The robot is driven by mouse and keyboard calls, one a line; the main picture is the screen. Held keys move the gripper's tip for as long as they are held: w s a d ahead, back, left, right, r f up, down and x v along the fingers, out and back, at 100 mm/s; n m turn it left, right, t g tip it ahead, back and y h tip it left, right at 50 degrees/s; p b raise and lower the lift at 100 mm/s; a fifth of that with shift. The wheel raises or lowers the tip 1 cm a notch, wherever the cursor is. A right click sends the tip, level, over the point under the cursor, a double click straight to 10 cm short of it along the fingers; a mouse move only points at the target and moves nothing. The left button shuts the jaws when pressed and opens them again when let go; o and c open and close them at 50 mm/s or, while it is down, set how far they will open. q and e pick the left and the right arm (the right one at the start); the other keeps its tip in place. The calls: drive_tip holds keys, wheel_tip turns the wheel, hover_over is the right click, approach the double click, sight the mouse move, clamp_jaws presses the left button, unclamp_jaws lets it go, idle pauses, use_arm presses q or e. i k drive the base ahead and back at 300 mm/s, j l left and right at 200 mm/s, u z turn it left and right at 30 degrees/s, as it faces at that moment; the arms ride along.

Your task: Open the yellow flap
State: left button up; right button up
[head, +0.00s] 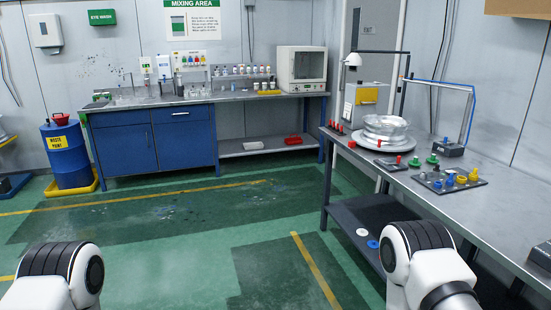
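A yellow flap (367,96) shows on the front of a light grey box (349,110) at the far end of the right-hand workbench, near the back wall. It looks flat against the box and seems closed, though it is small at this distance. White and black parts of my two arms show at the bottom left and bottom right. Neither of my grippers is in view, and both arms are well away from the flap.
The right workbench (430,205) holds a stack of metal wheel parts (386,130), red pieces and a dark tray of coloured knobs (452,182). A blue frame (468,112) stands behind. A blue cabinet (155,143) and blue drum (68,158) stand left. The green floor between is clear.

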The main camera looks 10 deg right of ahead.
sight(368, 95)
drive_tip(key=i+z, duration=0.1)
drive_tip(key=i, duration=0.55)
drive_tip(key=i+j, duration=0.15)
drive_tip(key=i, duration=0.45)
drive_tip(key=i+j+z, duration=0.15)
drive_tip(key=i, duration=0.5)
